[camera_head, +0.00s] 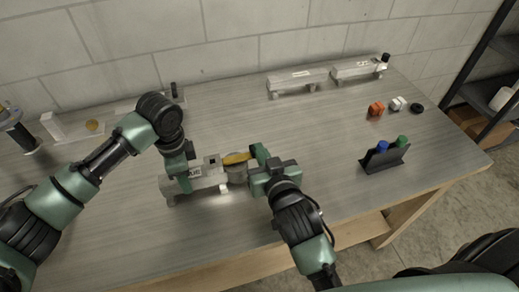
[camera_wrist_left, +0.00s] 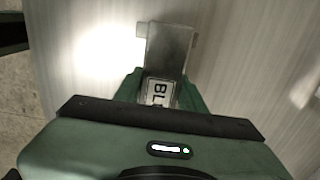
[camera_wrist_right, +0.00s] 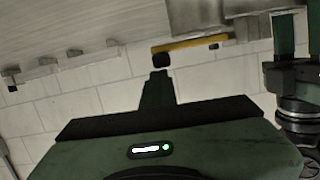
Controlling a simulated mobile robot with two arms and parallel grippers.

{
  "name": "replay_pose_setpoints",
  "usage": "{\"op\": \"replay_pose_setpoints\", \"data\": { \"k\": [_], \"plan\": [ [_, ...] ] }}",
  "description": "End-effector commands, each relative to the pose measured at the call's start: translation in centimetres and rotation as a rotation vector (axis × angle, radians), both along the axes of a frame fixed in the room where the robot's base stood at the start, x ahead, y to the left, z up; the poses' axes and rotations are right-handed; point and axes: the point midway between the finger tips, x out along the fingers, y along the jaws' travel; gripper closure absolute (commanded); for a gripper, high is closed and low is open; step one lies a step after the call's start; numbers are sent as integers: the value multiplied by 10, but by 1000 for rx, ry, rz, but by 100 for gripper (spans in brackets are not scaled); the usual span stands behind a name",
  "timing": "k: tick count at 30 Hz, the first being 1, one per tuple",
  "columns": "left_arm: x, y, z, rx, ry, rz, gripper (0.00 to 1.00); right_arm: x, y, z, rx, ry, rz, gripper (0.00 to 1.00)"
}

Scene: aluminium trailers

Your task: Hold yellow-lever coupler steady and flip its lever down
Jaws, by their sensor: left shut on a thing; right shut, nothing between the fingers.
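In the right wrist view the lever (camera_wrist_right: 195,43) is just beyond the fingertips (camera_wrist_right: 159,76); contact is unclear.
Two more grey trailer pieces (camera_head: 297,79) (camera_head: 357,69) stand at the back. Orange (camera_head: 376,108), white (camera_head: 398,103) and black (camera_head: 417,107) small parts lie at right. A black holder (camera_head: 384,158) with blue and green items stands nearer. The table's middle is clear.

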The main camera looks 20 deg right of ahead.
Motion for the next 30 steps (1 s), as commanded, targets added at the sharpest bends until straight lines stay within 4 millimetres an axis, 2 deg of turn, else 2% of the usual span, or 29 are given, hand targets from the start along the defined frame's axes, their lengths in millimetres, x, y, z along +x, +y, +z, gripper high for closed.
{"op": "replay_pose_setpoints", "data": {
  "k": [2, 12, 18, 28, 29, 30],
  "plan": [
    [1, 0, 0, -2, -1, 3, 100, -10, 0, -4, 1, 14, -1, 100],
    [1, 0, 0, 0, -1, 4, 100, -60, 0, 12, 2, 6, 1, 100],
    [1, 0, 0, 0, -1, 3, 100, -70, 0, 17, 2, 0, 1, 100],
    [0, 1, -1, 1, 0, 3, 100, -70, 0, 17, 2, -1, 1, 100],
    [0, 1, -1, 1, 0, 3, 55, -70, 0, 17, 2, -1, 1, 100],
    [0, 1, -1, 1, 0, 3, 43, -70, 0, 17, 2, -1, 1, 100]
  ]
}}
